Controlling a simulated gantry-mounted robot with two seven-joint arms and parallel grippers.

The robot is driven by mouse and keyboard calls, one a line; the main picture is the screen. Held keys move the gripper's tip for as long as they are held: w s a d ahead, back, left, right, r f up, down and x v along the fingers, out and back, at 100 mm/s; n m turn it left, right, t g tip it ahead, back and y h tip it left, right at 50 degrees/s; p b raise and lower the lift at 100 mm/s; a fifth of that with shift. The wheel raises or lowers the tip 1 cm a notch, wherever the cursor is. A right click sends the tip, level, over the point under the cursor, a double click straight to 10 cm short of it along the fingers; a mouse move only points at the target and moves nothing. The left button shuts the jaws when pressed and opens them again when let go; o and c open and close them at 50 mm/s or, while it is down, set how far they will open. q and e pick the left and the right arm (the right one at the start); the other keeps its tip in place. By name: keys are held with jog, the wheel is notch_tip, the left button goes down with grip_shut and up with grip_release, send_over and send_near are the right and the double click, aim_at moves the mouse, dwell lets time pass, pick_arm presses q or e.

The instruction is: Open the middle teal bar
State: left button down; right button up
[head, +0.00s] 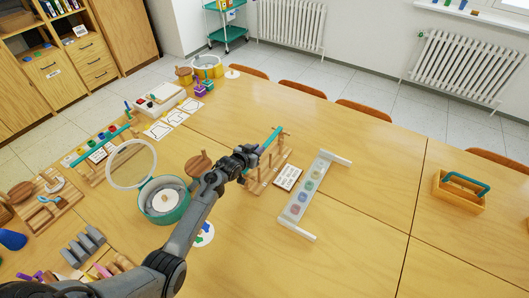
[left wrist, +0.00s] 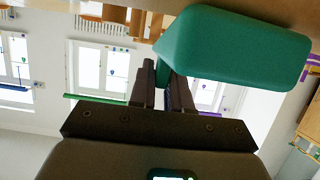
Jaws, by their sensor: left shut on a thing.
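The middle teal bar (head: 275,135) sits on a wooden rack (head: 268,180) with upright pegs near the middle of the table. In the left wrist view the teal bar (left wrist: 235,48) is large and close, at the upper right. My left gripper (head: 255,158) is at the near end of this bar. Its fingers (left wrist: 160,85) are close together, shut on a narrow teal part of the bar. The arm hides part of the rack and the bar's near end. My right gripper is not in view.
A teal pot (head: 165,205) stands left of my arm. Another teal bar (head: 100,145) is at the left. A yellow caddy (head: 460,190) stands on the clear right side.

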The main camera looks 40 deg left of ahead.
pick_arm(q)
jog(key=shift+s+a, duration=0.2)
jog(key=shift+a, duration=1)
jog(key=c, duration=1.2)
grip_release()
jog(key=shift+o, duration=0.2)
jog(key=p+v, duration=0.2)
jog(key=v, duration=0.8)
jog(key=shift+s+r, duration=0.15)
jog(key=shift+s, duration=0.2)
jog(key=shift+d, duration=0.1)
